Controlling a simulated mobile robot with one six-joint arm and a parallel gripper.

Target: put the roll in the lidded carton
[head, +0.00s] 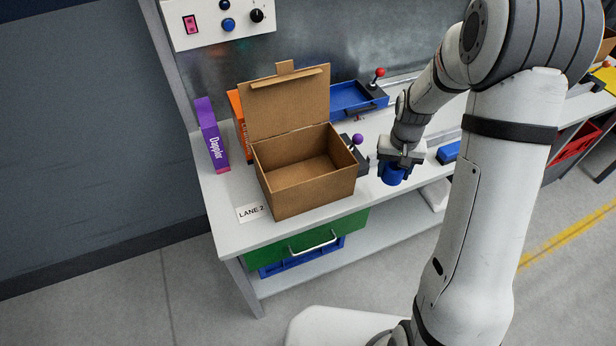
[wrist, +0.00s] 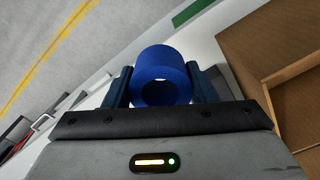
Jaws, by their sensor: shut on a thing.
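A blue roll (wrist: 162,68) with a hollow core is held between the two fingers of my gripper (wrist: 162,85) in the wrist view. In the head view my gripper (head: 399,162) points down with the blue roll (head: 394,175) below it, to the right of the carton and near the bench's front edge. I cannot tell whether the roll touches the bench. The brown lidded carton (head: 312,190) stands on the bench with its lid (head: 288,103) raised at the back. Its inside looks empty. Part of the carton also shows at the right of the wrist view (wrist: 290,105).
A purple box (head: 211,137) and an orange box (head: 236,112) stand left of and behind the carton. A lever with a purple knob (head: 357,139) is close to the carton's right side. A blue tray (head: 352,97) and a red-knobbed lever (head: 379,73) are behind.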

